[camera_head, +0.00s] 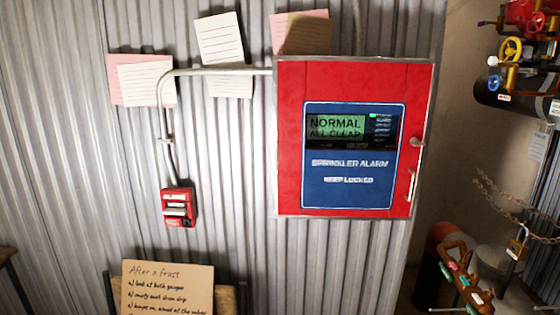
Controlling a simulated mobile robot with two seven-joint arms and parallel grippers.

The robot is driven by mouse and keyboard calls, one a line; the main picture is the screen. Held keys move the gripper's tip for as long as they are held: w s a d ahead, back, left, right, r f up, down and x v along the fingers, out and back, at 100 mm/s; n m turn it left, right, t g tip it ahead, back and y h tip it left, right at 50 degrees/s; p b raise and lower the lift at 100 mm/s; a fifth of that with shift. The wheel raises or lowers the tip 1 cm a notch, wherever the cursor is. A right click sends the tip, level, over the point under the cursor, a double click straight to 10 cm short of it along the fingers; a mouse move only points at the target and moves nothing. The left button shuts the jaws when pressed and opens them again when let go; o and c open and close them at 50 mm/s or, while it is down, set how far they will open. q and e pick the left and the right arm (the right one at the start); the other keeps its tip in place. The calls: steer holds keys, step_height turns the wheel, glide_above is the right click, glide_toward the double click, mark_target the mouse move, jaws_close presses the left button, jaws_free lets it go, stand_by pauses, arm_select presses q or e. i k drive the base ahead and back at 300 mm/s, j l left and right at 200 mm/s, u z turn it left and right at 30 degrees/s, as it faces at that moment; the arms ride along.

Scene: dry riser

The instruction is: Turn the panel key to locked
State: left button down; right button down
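The red sprinkler alarm panel (290,140) hangs on the corrugated metal wall, with its door closed. Its blue face (350,195) reads "SPRINKLER ALARM" and "KEEP LOCKED". Its screen (336,127) reads "NORMAL ALL CLEAR", and a small green light shows at its upper right. A small round metal fitting (416,142) sits on the door's right edge. A slim pale metal piece (411,185) stands below it, roughly upright. I cannot tell for sure which of these is the key, nor its turned position. Neither of my grippers is in view.
A red pull station (178,207) hangs at left on a conduit (220,72). Paper notes (220,42) are fixed above. A cardboard sign (167,288) stands below. Pipes with coloured valve wheels (511,49), a chain and a padlock (516,249) are at right. The space before the panel looks clear.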

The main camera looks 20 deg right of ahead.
mark_target(415, 144)
steer(key=l+z, duration=0.1)
steer(key=z, duration=0.65)
